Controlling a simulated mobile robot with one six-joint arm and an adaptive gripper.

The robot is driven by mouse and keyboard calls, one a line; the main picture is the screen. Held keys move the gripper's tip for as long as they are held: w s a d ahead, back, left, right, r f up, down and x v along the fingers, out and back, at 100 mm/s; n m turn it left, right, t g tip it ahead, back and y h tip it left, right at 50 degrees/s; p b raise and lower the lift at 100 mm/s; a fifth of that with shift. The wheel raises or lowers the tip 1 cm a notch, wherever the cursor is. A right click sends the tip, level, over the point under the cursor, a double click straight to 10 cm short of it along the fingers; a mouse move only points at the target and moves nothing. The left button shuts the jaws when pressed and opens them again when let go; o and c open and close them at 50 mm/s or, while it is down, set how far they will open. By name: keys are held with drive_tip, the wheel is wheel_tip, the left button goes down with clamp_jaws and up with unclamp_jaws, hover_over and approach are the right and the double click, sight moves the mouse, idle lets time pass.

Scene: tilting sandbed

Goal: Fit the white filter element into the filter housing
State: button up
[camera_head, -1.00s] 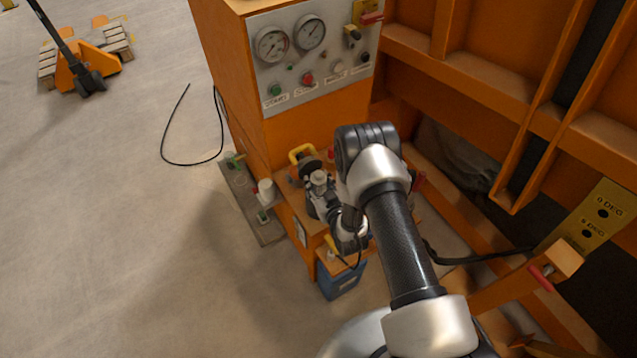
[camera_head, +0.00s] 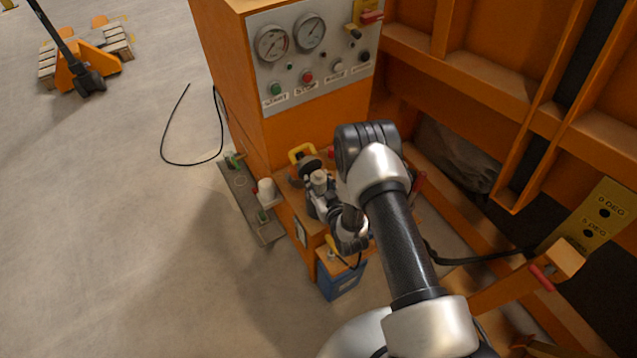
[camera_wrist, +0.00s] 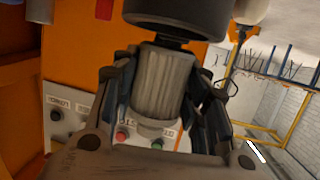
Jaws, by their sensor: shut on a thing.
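The filter element (camera_wrist: 163,82), a pale pleated cylinder, is between the fingers of my gripper (camera_wrist: 165,95) in the wrist view. My gripper is shut on it. A wide black round body (camera_wrist: 185,18), which looks like the filter housing, lies at the element's top end in the picture. A narrower dark part shows between them; I cannot tell whether they touch. In the head view my gripper (camera_head: 322,197) is over the orange bench, with the pale element (camera_head: 318,178) at its tips. A dark round part (camera_head: 307,167) shows just behind; the housing is mostly hidden there.
The orange cabinet with its gauge panel (camera_head: 310,55) rises behind. A white cylinder (camera_head: 266,192) stands on a grey tray (camera_head: 262,232) left of the bench. A blue container (camera_head: 340,281) is below my wrist. A black cable (camera_head: 165,140) lies on open floor at left.

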drive_tip(key=shift+f+b, duration=1)
drive_tip(key=shift+b, duration=0.05)
idle(0.5)
drive_tip(key=shift+r, duration=0.2)
drive_tip(key=shift+r+p, duration=0.45)
drive_tip(key=shift+r, duration=0.05)
drive_tip(key=shift+b, duration=0.4)
idle(1.6)
drive_tip(key=shift+f+b, duration=0.55)
drive_tip(key=shift+f, duration=0.1)
drive_tip(key=o, duration=1.2)
drive_tip(key=shift+s, duration=0.15)
drive_tip(key=v, duration=1.1)
drive_tip(key=shift+s+d+r, duration=0.1)
drive_tip(key=shift+s+r, duration=0.1)
drive_tip(key=shift+s, duration=0.1)
